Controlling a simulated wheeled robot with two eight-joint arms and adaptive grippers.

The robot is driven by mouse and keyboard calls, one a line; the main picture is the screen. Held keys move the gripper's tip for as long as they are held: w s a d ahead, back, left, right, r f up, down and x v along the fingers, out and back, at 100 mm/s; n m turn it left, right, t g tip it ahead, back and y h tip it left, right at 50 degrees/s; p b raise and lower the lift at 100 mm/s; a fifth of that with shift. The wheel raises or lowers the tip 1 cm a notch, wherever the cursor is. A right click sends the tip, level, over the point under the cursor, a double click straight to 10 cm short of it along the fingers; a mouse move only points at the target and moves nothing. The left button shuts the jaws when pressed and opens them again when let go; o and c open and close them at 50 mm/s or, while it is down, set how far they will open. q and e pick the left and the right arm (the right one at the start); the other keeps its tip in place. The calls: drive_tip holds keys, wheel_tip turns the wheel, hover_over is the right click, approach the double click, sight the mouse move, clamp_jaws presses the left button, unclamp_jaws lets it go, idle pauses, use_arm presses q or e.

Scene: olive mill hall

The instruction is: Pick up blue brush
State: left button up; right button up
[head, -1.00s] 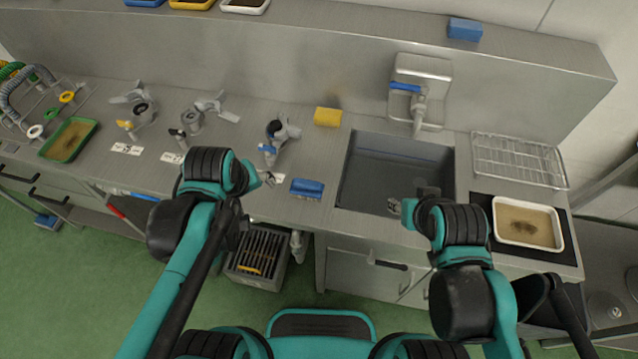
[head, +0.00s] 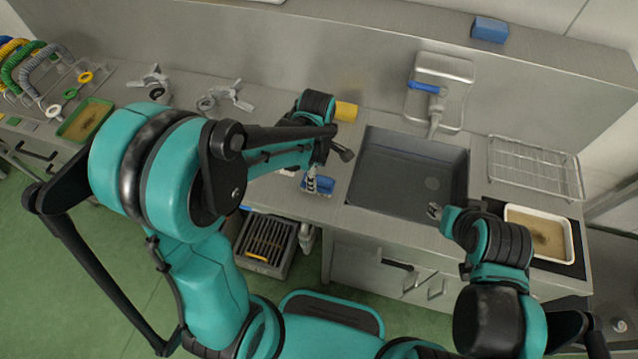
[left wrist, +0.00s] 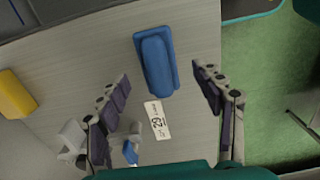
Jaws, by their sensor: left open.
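The blue brush (head: 319,185) lies on the steel counter just left of the sink, partly covered by my left gripper in the head view. In the left wrist view the blue brush (left wrist: 156,62) lies ahead of the fingertips, back upward, its long side running away from the gripper. My left gripper (left wrist: 155,85) is open and empty, one finger to each side of the line to the brush. In the head view my left gripper (head: 312,178) is over the brush. My right gripper (head: 436,211) hangs over the sink's front right edge; its opening is too small to tell.
The sink (head: 405,178) is right of the brush. A yellow sponge (head: 346,111) lies behind it. A numbered white label (left wrist: 157,119) lies beside the brush. A wire rack (head: 535,165) and a white tray (head: 541,240) are at the right.

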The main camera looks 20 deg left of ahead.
sight(318, 177)
use_arm(q)
wheel_tip(318, 177, down, 4)
drive_tip(key=shift+w+d+f+b, duration=0.1)
drive_tip(key=shift+w+f+b, duration=0.05)
drive_tip(key=shift+b, duration=0.55)
drive_tip(key=shift+c, duration=0.6)
drive_tip(key=c, duration=1.3)
drive_tip(key=shift+r+p, duration=0.3)
drive_tip(key=shift+r, duration=0.35)
drive_tip(key=r+p, duration=0.1)
drive_tip(key=r, duration=0.1)
drive_tip(key=d+r, duration=0.1)
drive_tip(key=r, duration=0.1)
drive_tip(key=shift+s+p, duration=0.2)
drive_tip(key=shift+p, duration=0.15)
drive_tip(key=s+d+r, duration=0.1)
drive_tip(key=d+r, duration=0.1)
drive_tip(key=d, duration=0.1)
drive_tip(key=s+d+r+p, duration=0.1)
drive_tip(key=d+r, duration=0.1)
drive_tip(key=d, duration=0.1)
drive_tip(key=s+d+r+p, duration=0.1)
drive_tip(key=d+r, duration=0.1)
drive_tip(key=d, duration=0.2)
drive_tip(key=shift+d, duration=0.1)
